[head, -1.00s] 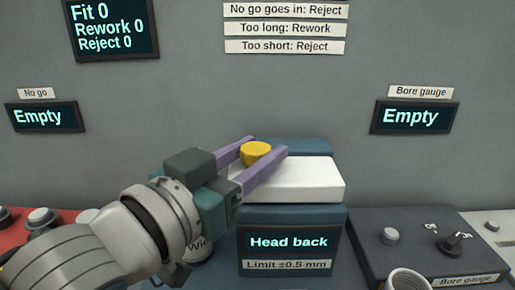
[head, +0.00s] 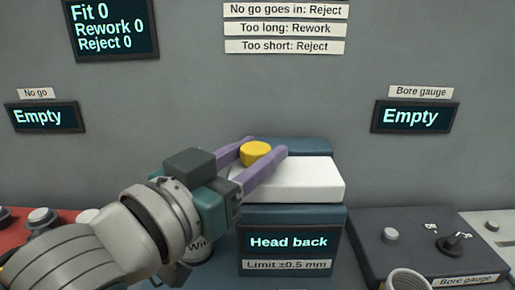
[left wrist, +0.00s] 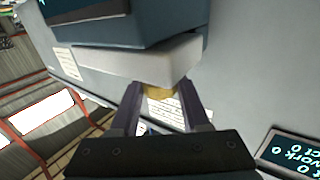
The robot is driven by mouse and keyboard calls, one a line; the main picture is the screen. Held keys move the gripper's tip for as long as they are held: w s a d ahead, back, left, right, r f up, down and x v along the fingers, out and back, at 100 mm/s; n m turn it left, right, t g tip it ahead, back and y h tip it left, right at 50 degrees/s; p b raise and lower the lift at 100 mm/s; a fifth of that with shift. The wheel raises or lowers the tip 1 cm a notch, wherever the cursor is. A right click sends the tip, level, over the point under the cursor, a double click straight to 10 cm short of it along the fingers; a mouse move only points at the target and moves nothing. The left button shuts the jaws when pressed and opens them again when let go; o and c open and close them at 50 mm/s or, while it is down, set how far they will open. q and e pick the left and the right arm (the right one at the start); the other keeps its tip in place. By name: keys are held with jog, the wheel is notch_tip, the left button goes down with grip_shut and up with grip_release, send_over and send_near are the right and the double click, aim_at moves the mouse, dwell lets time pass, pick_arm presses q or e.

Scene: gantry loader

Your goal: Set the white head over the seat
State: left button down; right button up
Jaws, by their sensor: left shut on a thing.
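The white head (head: 308,178) is a flat block on top of the dark blue gantry unit, above a screen (head: 289,242) that reads "Head back". A yellow knob (head: 256,153) stands on or beside the white head. My left gripper (head: 256,160) is shut on the yellow knob, with one purple finger on each side of it. In the left wrist view the white head (left wrist: 145,60) and the yellow knob (left wrist: 158,91) show between and beyond the fingers. The seat cannot be made out. My right gripper is not in view.
A bore gauge box (head: 425,243) with a knob and switch stands at the right. A red panel (head: 28,235) with several buttons lies at the left. The grey wall (head: 300,90) behind carries screens and labels; the "No go" screen (head: 44,117) and the "Bore gauge" screen (head: 415,117) read "Empty".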

pick_arm(q)
jog(key=shift+a, duration=0.35)
pick_arm(e)
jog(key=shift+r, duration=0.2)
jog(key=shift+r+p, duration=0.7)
jog(key=shift+p, duration=0.2)
pick_arm(q)
jog(key=a, duration=0.8)
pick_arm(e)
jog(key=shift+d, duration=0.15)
pick_arm(q)
jog(key=shift+w, duration=0.1)
jog(key=shift+c, duration=1.8)
grip_release()
jog(key=shift+a, duration=0.15)
jog(key=v, duration=1)
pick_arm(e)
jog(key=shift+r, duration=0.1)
